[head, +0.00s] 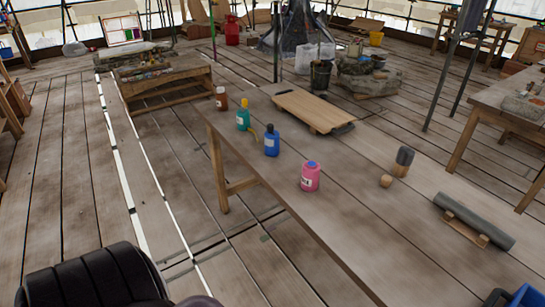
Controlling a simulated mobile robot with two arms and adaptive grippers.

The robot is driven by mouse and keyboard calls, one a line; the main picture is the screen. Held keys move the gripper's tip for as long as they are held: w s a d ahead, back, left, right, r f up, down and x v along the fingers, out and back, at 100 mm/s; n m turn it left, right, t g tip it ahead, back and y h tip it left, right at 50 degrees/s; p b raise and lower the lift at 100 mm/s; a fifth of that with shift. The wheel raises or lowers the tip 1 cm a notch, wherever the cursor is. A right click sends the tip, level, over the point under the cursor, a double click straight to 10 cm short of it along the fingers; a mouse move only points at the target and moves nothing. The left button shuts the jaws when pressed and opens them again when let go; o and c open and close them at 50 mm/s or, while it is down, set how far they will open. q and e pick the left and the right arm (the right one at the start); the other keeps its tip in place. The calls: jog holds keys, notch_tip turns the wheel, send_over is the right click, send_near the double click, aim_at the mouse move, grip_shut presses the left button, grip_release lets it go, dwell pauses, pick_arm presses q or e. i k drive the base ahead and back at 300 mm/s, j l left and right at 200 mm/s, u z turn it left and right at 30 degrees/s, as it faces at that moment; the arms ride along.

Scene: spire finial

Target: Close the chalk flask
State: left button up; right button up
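Several small bottles stand upright in a line along the left side of the long wooden table (350,235). They are a brown-red bottle (221,98), a teal bottle (243,121) with a yellow top, a blue bottle (271,143) with a dark top, and a pink bottle (311,179) with a blue top. I cannot read their labels, so I cannot tell which is the chalk flask. A small yellowish piece (253,135) lies between the teal and blue bottles; I cannot tell if it is a cap. I make out neither gripper in the head view.
A wooden board (313,111) with dark ends lies behind the bottles. To the right are a dark-topped wooden piece (403,161), a small wooden block (386,181) and a grey cylinder (475,220) on a wooden rest. A blue container (527,296) shows at lower right. The table's near middle is clear.

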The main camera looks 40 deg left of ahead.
aim_at(311, 172)
jog(key=u, duration=1.1)
